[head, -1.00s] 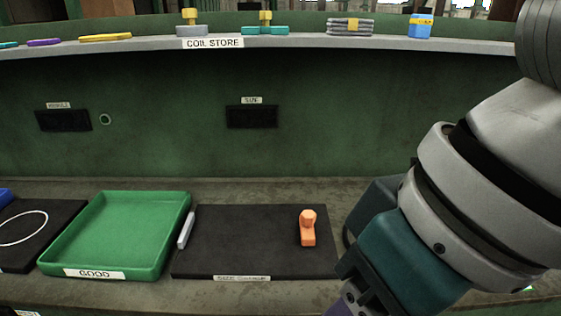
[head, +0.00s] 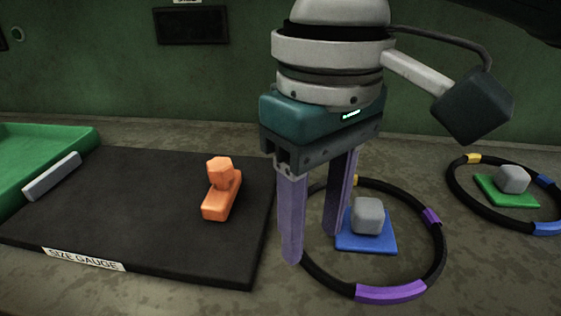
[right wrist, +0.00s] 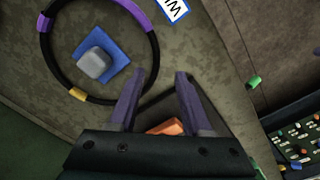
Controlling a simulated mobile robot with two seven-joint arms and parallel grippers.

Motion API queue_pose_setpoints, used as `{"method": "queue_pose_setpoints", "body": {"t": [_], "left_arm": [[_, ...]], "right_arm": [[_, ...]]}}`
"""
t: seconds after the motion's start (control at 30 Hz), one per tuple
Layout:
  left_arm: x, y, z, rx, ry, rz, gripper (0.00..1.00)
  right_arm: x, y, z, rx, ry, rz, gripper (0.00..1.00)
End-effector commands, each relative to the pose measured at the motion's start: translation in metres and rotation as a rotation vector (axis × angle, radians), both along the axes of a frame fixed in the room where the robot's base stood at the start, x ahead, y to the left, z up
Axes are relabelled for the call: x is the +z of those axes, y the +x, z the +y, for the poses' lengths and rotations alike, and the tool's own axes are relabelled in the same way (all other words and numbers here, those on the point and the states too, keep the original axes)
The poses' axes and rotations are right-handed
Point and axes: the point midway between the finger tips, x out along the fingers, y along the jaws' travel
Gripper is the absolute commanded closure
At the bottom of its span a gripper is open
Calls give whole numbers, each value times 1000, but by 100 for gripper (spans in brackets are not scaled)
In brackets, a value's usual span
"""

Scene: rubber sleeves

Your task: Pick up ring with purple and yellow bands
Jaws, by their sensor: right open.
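The black ring with purple and yellow bands (head: 390,292) lies on the bench right of the size gauge mat. It encircles a blue plate (head: 362,242) with a grey block (head: 368,215) on it. My right gripper (head: 313,245) is open, pointing down at the ring's left side. In the head view one finger overlaps the ring's left edge, the other its inside. In the right wrist view the ring (right wrist: 135,12) is left of the open fingers (right wrist: 160,72), with nothing held. I cannot tell the fingertips' height. My left gripper is not in view.
A second ring with yellow and blue bands (head: 548,229) surrounds a green plate (head: 506,192) at the right. The black size gauge mat (head: 130,210) holds an orange piece (head: 221,190) and a grey bar (head: 52,177). A green tray (head: 40,150) is at far left.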

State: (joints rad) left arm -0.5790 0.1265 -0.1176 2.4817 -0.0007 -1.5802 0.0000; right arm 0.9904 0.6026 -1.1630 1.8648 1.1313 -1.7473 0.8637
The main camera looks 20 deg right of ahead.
Motion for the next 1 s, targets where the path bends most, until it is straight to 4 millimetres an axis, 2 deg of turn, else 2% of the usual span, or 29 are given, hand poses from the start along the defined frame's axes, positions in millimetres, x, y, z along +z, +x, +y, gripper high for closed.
{"method": "queue_pose_setpoints", "body": {"t": [0.2, 0.3, 0.6, 1.0], "left_arm": [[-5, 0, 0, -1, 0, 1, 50], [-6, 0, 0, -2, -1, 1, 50], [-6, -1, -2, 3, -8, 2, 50], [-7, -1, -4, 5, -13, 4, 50]], "right_arm": [[-35, 0, -4, 0, -2, 4, 51], [-46, 0, -4, 0, -1, 1, 51], [-50, 1, -4, 2, -1, -1, 52], [-49, 1, -4, 2, -1, -1, 97]]}}
